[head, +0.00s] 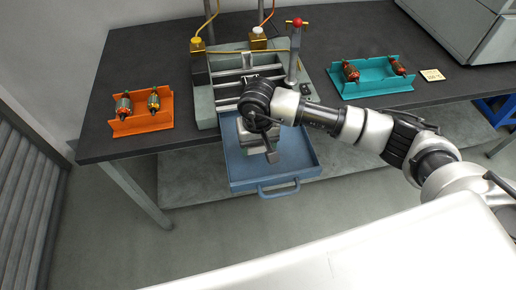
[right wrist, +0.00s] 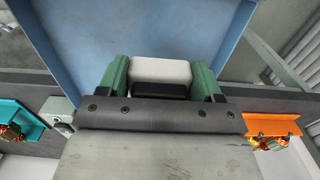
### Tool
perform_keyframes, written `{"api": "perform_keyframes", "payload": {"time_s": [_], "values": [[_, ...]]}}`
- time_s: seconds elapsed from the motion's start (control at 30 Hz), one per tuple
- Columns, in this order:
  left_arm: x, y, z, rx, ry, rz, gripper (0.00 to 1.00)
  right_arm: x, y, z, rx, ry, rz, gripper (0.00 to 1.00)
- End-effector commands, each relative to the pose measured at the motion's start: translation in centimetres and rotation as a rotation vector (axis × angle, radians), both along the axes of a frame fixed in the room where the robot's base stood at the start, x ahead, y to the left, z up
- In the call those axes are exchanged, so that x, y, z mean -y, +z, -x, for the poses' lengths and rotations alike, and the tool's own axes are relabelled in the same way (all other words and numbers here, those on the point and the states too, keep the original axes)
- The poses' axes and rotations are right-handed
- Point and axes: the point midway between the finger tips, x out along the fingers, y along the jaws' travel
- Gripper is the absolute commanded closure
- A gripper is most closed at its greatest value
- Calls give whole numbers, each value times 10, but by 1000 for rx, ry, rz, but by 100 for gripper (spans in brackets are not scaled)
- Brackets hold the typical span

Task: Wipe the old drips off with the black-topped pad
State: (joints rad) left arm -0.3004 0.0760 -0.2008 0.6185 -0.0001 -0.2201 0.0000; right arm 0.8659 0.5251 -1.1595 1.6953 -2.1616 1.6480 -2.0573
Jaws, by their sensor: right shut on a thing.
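My right gripper (right wrist: 160,78) shows in the right wrist view with its green fingers on either side of a pad. It is shut on this pad (right wrist: 160,70), which has a white body and a black part (right wrist: 160,91) facing the gripper. In the head view the right gripper (head: 254,138) is over the blue pull-out tray (head: 300,172); its hand hides the fingertips and the pad. I cannot make out any drips on the tray, and part of it is hidden by the gripper. My left gripper is in neither view.
A grey-green fixture (head: 204,108) with a red-knobbed lever (head: 294,50) stands behind the tray. An orange holder (head: 142,124) with armatures is on the left, a teal holder (head: 372,88) with armatures on the right. The dark bench (head: 140,60) is clear between orange holder and fixture.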

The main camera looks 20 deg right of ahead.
Motion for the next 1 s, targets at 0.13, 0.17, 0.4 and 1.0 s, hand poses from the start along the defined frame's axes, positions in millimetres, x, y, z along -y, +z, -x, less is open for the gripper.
{"api": "perform_keyframes", "payload": {"time_s": [0.13, 0.17, 0.4, 1.0], "values": [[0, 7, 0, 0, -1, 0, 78, -1, 16, -2, 2, -6, -1, 57], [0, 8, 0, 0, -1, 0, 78, -1, 19, -2, 3, -8, -1, 57], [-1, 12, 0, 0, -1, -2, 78, -2, 32, -3, 1, -14, 0, 57], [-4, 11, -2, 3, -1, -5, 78, -2, 31, -3, 0, -14, -1, 57]]}}
